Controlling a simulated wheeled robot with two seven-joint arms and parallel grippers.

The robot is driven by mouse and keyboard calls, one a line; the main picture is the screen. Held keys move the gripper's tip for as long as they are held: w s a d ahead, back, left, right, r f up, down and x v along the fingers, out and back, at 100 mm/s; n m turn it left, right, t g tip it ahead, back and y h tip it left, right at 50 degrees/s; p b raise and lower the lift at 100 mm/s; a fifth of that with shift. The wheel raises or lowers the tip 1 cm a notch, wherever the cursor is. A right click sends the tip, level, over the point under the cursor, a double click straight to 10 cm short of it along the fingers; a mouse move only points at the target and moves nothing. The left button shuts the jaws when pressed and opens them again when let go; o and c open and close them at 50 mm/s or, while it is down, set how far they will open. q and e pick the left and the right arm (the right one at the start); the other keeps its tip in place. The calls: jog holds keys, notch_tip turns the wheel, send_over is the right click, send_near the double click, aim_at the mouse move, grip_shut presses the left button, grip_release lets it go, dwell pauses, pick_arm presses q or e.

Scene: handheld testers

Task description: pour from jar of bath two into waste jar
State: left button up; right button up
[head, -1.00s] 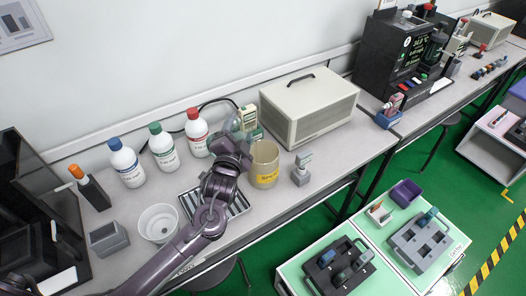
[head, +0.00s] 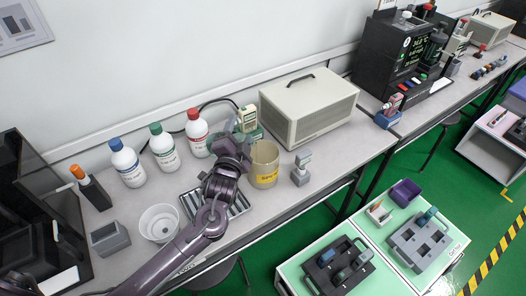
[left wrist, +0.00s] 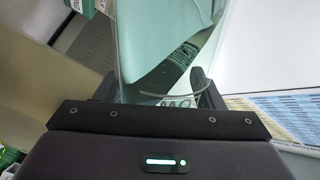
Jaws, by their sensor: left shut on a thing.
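The waste jar (head: 265,165) is a beige, open-topped jar with a yellow label, standing on the bench. My left gripper (head: 234,146) is just left of its rim and above the bench. It is shut on a clear jar, taken to be the jar of bath two (head: 225,143), which is mostly hidden behind my gripper in the head view. In the left wrist view the clear jar (left wrist: 165,45) fills the space between the fingers, and looks tilted. Whether liquid flows cannot be told. My right gripper is not in view.
Bottles with blue (head: 127,162), green (head: 163,146) and red (head: 197,134) caps stand behind on the left. A striped tray (head: 238,205) lies under my arm, beside a white bowl (head: 160,222). A large beige case (head: 310,105) and a small grey stand (head: 301,172) are to the right.

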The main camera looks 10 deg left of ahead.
pick_arm(q)
jog(key=shift+d+r+m+p, duration=0.1)
jog(key=shift+d+m+p, duration=0.05)
jog(key=shift+m+p, duration=0.7)
jog(key=shift+d+m+p, duration=0.1)
jog(key=shift+m+p, duration=0.7)
jog(key=shift+m, duration=0.05)
dwell(3.2)
jog(key=shift+d+r+m+p, duration=0.1)
jog(key=shift+r+m+p, duration=0.1)
jog(key=shift+m+p, duration=0.4)
dwell(2.5)
